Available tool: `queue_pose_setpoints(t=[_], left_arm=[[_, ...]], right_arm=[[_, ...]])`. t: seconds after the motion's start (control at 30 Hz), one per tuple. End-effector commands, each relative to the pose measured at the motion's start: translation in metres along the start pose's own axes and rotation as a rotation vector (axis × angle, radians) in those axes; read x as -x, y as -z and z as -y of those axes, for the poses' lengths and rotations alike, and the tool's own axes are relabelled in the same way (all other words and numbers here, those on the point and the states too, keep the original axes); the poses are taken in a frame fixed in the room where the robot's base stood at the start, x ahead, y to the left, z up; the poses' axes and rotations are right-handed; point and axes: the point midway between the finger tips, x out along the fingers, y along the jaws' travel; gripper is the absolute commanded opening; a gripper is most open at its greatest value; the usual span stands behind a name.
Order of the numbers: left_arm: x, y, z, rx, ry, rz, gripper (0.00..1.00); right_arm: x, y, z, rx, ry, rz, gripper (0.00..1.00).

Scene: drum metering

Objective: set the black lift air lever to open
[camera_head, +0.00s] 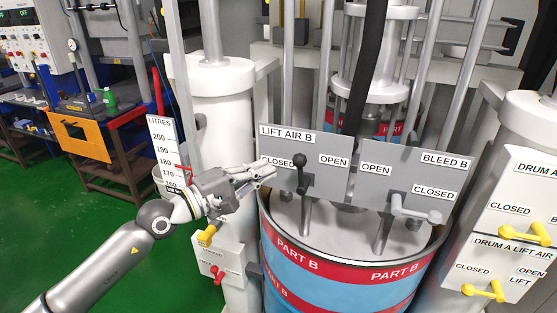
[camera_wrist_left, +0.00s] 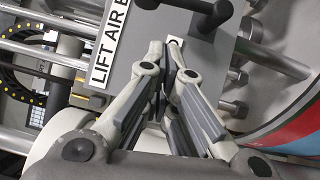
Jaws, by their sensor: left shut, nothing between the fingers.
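The black lift air lever (camera_head: 301,172) stands on the grey LIFT AIR B plate (camera_head: 325,179). Its knob points up, between the CLOSED label (camera_head: 278,162) on the left and the OPEN label (camera_head: 334,161) on the right. My left gripper (camera_head: 268,169) is shut and empty, just left of the lever and in front of the CLOSED label, partly covering it. In the left wrist view the shut fingertips (camera_wrist_left: 168,48) are near the plate, with the black lever (camera_wrist_left: 208,14) at the top, apart from them. My right gripper is not in view.
A pale grey BLEED B lever (camera_head: 412,210) is on the right plate. The PART B drum (camera_head: 340,268) stands below the plates. Yellow levers (camera_head: 484,291) are at far right, and a yellow handle (camera_head: 206,236) is below my gripper. A black hose (camera_head: 367,60) hangs behind the plates.

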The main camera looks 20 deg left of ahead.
Motion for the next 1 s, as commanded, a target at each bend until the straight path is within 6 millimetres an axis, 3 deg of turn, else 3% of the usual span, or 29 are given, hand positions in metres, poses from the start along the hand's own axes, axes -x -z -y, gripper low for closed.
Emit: queue_pose_setpoints(t=[0.1, 0.33, 1.0], left_arm=[[-0.011, -0.011, -0.006, 0.003, -0.002, 0.001, 0.0], [-0.024, -0.024, -0.003, 0.002, 0.0, 0.0, 0.0], [-0.031, -0.031, -0.004, -0.001, -0.002, 0.001, 0.0]], right_arm=[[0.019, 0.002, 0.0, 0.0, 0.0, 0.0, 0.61], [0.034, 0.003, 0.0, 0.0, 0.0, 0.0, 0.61], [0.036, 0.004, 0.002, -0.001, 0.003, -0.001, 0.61]])
